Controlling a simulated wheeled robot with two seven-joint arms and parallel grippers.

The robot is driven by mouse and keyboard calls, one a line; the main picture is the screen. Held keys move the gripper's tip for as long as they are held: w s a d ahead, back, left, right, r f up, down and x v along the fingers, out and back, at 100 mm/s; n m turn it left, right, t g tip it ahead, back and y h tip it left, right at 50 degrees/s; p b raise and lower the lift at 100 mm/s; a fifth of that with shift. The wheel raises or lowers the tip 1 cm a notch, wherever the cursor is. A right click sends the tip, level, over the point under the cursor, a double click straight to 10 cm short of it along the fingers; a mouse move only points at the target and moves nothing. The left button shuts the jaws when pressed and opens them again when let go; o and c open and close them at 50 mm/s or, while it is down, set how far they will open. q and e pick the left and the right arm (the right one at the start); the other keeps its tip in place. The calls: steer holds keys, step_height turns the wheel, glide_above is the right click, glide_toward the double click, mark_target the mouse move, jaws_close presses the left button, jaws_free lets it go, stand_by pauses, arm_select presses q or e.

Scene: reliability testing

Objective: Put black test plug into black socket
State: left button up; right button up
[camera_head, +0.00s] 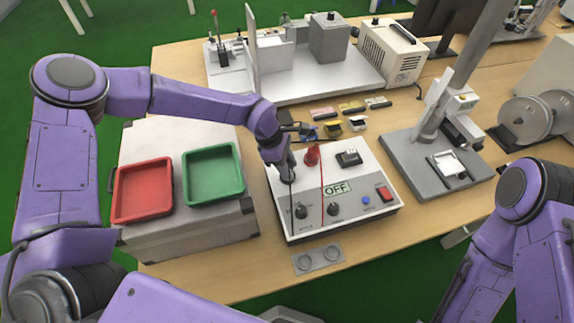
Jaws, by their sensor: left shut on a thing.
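The white test box (345,215) stands on the table in front of me, with black and red sockets along its back left part. My left gripper (281,160) is over the back left corner of the box, shut on the black test plug (288,177). A black wire runs down from the plug towards the front of the box. The plug is upright and low, at the box's top face. The black socket is hidden under the plug and gripper, so I cannot tell how far the plug is in. A red plug (312,156) stands upright just to the right. My right gripper is out of view.
A red tray (118,214) and a green tray (188,197) sit on a grey case at left. Small coloured blocks (351,107) lie behind the box. A grey stand (398,165) is at right. A grey two-disc plate (318,268) lies in front.

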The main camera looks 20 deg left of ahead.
arm_select(q)
steer(key=shift+f+b, duration=0.45)
steer(key=shift+f, duration=0.15)
steer(key=o, duration=0.8)
steer(key=shift+p+v, duration=0.95)
steer(key=shift+v, duration=0.15)
steer(key=p+v, duration=0.7)
steer(key=v, duration=0.2)
steer(key=shift+w, duration=0.1)
